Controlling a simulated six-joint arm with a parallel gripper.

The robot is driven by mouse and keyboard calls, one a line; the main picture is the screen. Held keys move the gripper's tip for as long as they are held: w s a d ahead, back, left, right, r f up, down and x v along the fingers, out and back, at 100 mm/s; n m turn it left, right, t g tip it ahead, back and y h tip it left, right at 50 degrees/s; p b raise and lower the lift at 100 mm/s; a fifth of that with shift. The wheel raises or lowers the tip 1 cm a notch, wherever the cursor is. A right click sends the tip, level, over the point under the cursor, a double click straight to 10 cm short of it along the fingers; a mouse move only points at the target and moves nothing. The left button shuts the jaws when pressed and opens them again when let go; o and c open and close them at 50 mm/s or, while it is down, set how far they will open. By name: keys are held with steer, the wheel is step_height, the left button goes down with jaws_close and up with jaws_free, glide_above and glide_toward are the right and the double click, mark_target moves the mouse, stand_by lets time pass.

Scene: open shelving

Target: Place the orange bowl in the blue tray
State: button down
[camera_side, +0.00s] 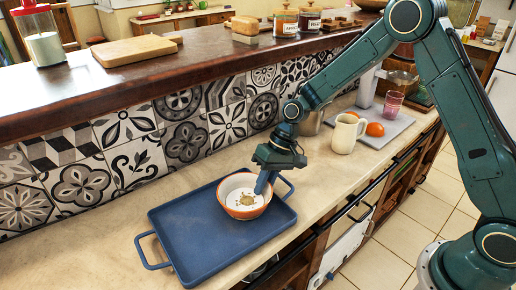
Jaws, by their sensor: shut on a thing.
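The orange bowl (244,208) has a white inside with a brownish pattern at its centre. It is over the right half of the blue tray (195,240), upright or nearly so. I cannot tell whether its base touches the tray. The blue tray lies on the counter, with one handle at its left end and one at its right end. My gripper (265,186) points down at the bowl's right rim and is shut on it. The fingers partly hide that side of the rim.
A tiled wall and raised wooden ledge (150,75) run behind the counter. The counter left of the blue tray is clear.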

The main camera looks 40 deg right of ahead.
steer(key=shift+f, duration=0.15)
steer(key=c, duration=1.7)
jaws_free()
steer(key=v, duration=1.2)
steer(key=shift+r, duration=0.2)
